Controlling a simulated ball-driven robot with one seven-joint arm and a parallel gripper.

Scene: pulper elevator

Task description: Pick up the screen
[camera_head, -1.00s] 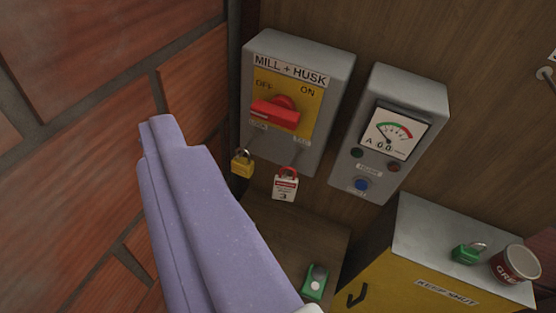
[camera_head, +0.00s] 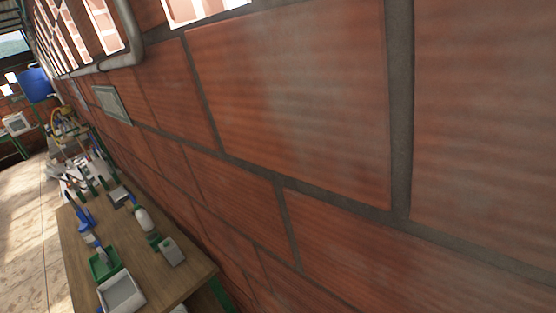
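I cannot make out for certain which thing is the screen. A shallow grey tray-like piece with a pale rim (camera_head: 121,293) lies at the near end of a wooden table, at the lower left. A small flat dark square piece (camera_head: 120,196) lies farther back on the same table. A pale framed panel (camera_head: 112,104) is on the brick wall. My gripper is not in view.
The brick wall (camera_head: 300,110) fills the middle and right, close by. The wooden table (camera_head: 196,266) runs along it, holding a green pan (camera_head: 103,264), a white bottle (camera_head: 143,218) and a grey box (camera_head: 171,252). Pale floor (camera_head: 25,220) is clear at left.

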